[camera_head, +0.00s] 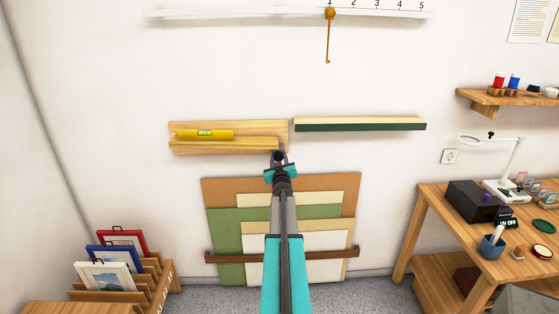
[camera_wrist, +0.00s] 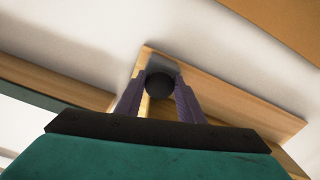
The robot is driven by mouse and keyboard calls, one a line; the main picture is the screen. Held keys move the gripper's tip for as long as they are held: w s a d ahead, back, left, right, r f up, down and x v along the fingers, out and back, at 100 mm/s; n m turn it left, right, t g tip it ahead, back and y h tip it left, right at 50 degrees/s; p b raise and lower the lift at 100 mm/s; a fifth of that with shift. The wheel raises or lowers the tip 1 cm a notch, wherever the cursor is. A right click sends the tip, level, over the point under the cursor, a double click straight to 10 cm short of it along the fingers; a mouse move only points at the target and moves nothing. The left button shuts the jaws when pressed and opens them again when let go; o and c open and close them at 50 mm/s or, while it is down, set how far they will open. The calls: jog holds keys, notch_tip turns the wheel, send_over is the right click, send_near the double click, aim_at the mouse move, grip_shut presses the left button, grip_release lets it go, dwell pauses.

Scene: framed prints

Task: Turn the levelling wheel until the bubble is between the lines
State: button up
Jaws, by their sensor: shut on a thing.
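A yellow spirit level (camera_head: 205,134) lies on the wooden ledge (camera_head: 225,143) on the wall, left of centre in the head view. Its green vial is visible, but the bubble and lines are too small to read. My gripper (camera_head: 279,158) is at the right end of the ledge. In the wrist view the dark round levelling wheel (camera_wrist: 160,86) sits between the two fingers of my gripper (camera_wrist: 160,98), which are shut on it. In the head view the wheel is mostly hidden by my gripper.
A green-edged shelf (camera_head: 360,125) is on the wall just right of the ledge. Boards (camera_head: 230,235) lean against the wall below. A wooden table (camera_head: 470,230) with a black box (camera_head: 472,201) stands at the right. Framed prints (camera_head: 105,275) stand in a rack at lower left.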

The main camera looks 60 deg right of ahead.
jog(key=shift+s+a+f, duration=0.1)
jog(key=shift+a, duration=0.05)
jog(key=shift+s+a+m, duration=0.1)
jog(key=shift+a+m, duration=0.05)
jog(key=shift+m, duration=0.15)
jog(key=m+p, duration=0.2)
jog(key=m, duration=0.1)
jog(key=shift+a+p, duration=0.1)
jog(key=shift+p, duration=0.3)
jog(key=m+p, duration=0.1)
jog(key=m, duration=0.3)
jog(key=shift+w, duration=0.2)
jog(key=shift+m+p, duration=0.7)
jog(key=shift+m, duration=1)
jog(key=o, duration=1.1)
jog(key=shift+c, duration=0.2)
